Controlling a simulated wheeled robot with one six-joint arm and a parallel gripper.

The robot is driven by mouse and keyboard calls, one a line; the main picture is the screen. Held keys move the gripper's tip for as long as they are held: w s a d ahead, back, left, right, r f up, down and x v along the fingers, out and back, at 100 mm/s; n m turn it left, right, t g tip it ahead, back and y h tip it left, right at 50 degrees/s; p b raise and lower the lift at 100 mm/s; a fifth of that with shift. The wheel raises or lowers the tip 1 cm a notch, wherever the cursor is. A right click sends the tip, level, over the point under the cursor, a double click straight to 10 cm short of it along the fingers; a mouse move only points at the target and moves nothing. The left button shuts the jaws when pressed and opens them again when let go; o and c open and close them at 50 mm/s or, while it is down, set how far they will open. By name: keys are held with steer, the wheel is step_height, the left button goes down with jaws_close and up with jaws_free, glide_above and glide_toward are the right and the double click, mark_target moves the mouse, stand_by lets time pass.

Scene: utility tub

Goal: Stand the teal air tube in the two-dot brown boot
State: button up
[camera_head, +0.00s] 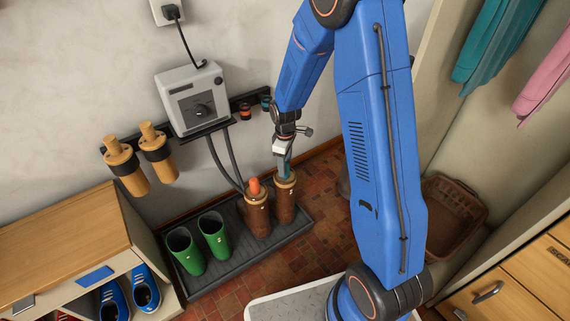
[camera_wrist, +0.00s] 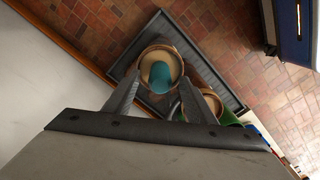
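Two brown boots stand side by side on the dark tray. The right brown boot (camera_head: 284,207) has the teal air tube (camera_head: 285,171) upright in its opening. In the wrist view the teal tube (camera_wrist: 160,77) sits inside the round rim of that boot (camera_wrist: 146,54). My gripper (camera_head: 283,153) is just above this boot. Its fingers (camera_wrist: 160,76) are spread on either side of the tube, with a gap to each. The left brown boot (camera_head: 257,219) holds an orange tube (camera_head: 254,187). Dot marks on the boots are too small to count.
Two green boots (camera_head: 199,245) stand on the boot tray (camera_head: 228,279), left of the brown ones. A grey dryer unit (camera_head: 190,98) with hoses hangs on the wall behind. A shoe shelf (camera_head: 62,248) is at left, a wicker basket (camera_head: 455,215) at right.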

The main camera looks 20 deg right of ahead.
steer(key=shift+r, duration=0.1)
step_height(320, 180, up, 17)
stand_by(0.7)
stand_by(0.4)
